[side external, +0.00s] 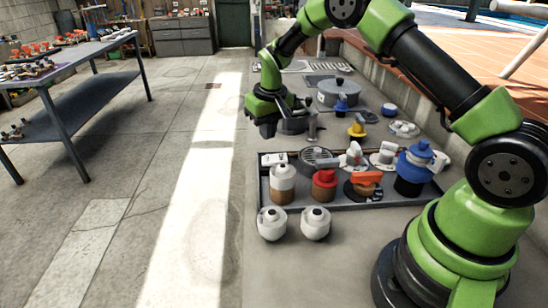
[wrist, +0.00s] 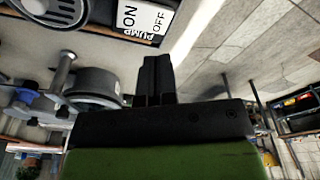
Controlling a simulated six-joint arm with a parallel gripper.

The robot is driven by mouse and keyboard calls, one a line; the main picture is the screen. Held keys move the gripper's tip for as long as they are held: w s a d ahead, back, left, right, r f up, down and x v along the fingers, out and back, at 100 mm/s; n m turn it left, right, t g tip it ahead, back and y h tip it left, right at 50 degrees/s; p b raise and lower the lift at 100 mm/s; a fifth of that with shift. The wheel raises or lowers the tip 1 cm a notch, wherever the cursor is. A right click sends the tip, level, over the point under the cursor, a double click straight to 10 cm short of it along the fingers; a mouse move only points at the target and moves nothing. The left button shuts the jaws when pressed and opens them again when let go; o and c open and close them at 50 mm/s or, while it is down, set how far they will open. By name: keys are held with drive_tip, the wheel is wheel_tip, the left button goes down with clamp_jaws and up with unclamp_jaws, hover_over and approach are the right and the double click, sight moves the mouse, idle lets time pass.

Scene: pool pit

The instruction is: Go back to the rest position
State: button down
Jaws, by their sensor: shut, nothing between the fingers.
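My gripper (side external: 292,124) is over the near left part of the work ledge, beyond the tray, with its green wrist (side external: 265,104) at the ledge's left side. In the wrist view, its two dark fingers (wrist: 155,62) are together with nothing between them. They are apart from the ON/OFF pump sign (wrist: 146,18) near the top of that view. The exact gap between the fingertips and the ledge cannot be told.
A dark tray (side external: 380,204) holds several valves and caps, including a red one (side external: 325,179) and a blue one (side external: 413,166). Two white jars (side external: 272,224) stand in front. A grey pot (side external: 340,93) stands behind. A workbench (side external: 75,58) is at left; the floor between is clear.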

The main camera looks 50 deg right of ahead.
drive_tip(key=shift+r, duration=0.65)
drive_tip(key=s+a+r+t, duration=0.1)
drive_tip(key=s+a+r, duration=0.25)
drive_tip(key=r, duration=0.45)
drive_tip(key=s+a+r+t, duration=0.1)
drive_tip(key=s+a+r, duration=0.1)
drive_tip(key=s+r, duration=0.45)
drive_tip(key=s+a+r+t+y, duration=0.1)
drive_tip(key=s+a+r, duration=0.1)
drive_tip(key=s, duration=0.6)
drive_tip(key=s+a+r+m+t+y, duration=0.1)
drive_tip(key=s+a+r+t, duration=0.1)
drive_tip(key=s, duration=0.7)
drive_tip(key=shift+s+a+r, duration=0.15)
drive_tip(key=shift+a+r, duration=0.15)
drive_tip(key=shift+r, duration=0.3)
